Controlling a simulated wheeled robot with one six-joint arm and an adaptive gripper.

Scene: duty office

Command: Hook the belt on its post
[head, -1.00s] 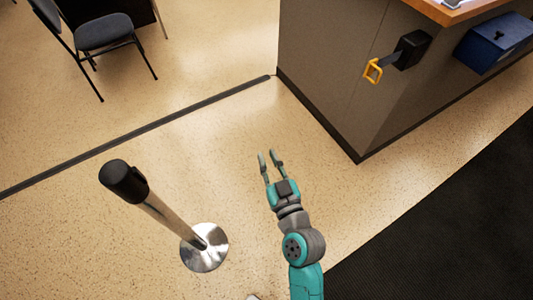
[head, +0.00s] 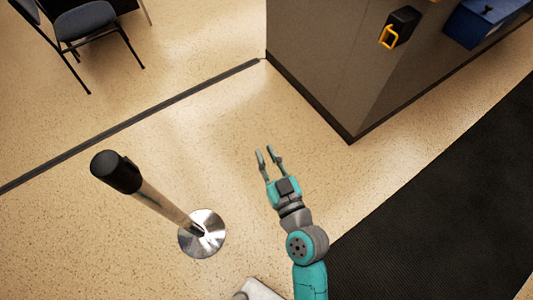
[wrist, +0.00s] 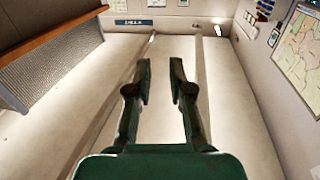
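The belt's yellow end clip (head: 389,37) hangs at the black belt housing (head: 403,24) on the side of the counter, at the upper right of the head view. The post (head: 155,199) stands at the left, with a black top (head: 116,172) and a round shiny base (head: 202,234). My gripper (head: 264,151) is open and empty over the bare floor between post and counter, apart from both. In the wrist view my gripper (wrist: 160,66) also shows open fingers with nothing between them. The belt strap itself is hardly visible.
The grey counter (head: 320,65) fills the upper right, with a blue box (head: 483,20) beside the housing. A dark mat (head: 440,210) lies at the lower right. A chair (head: 85,22) stands at the upper left. Floor around the post is clear.

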